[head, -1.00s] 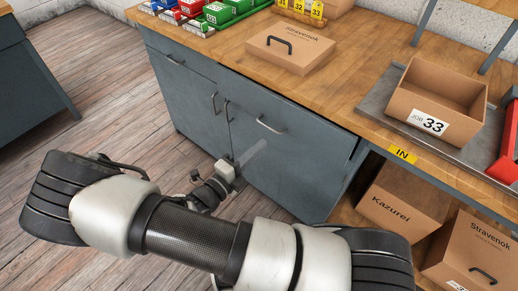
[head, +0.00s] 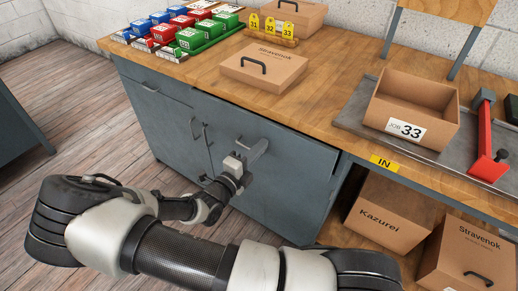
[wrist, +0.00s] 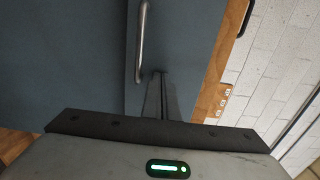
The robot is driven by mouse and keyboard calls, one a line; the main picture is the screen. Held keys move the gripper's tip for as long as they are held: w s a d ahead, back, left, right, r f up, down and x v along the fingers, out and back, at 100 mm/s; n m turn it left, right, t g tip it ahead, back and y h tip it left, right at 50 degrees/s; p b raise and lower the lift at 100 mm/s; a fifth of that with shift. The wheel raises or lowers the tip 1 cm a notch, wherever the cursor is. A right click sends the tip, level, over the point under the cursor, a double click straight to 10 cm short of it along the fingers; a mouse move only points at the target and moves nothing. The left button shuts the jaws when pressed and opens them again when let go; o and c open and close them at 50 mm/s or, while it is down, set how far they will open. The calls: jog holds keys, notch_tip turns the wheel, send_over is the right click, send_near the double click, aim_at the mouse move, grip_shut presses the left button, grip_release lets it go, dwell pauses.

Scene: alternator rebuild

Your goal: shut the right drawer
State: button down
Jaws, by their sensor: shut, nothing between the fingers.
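The right drawer (head: 291,157) has a grey front under the bench top, and it appears to stand out a little from the cabinet. Its front also shows in the wrist view (wrist: 185,45). My gripper (head: 262,147) is shut and empty, pointing at the drawer front. In the wrist view its fingertips (wrist: 160,76) end at or very near the front; I cannot tell whether they touch. The inside of the drawer is hidden.
A flat Stravenok box (head: 264,68) and an open carton (head: 412,104) marked 33 stand on the bench top (head: 325,85). Coloured bins (head: 195,38) are at the far left corner. Boxes (head: 385,215) sit on the lower shelf at right. The floor at left is clear.

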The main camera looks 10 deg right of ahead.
aim_at(269, 138)
jog(key=shift+w+d+r+p, duration=0.2)
jog(key=shift+d+p, duration=0.1)
jog(key=shift+p, duration=0.05)
jog(key=p+x, duration=0.2)
jog(key=x, duration=0.2)
jog(key=shift+w+d+f, duration=0.1)
jog(key=shift+w, duration=0.05)
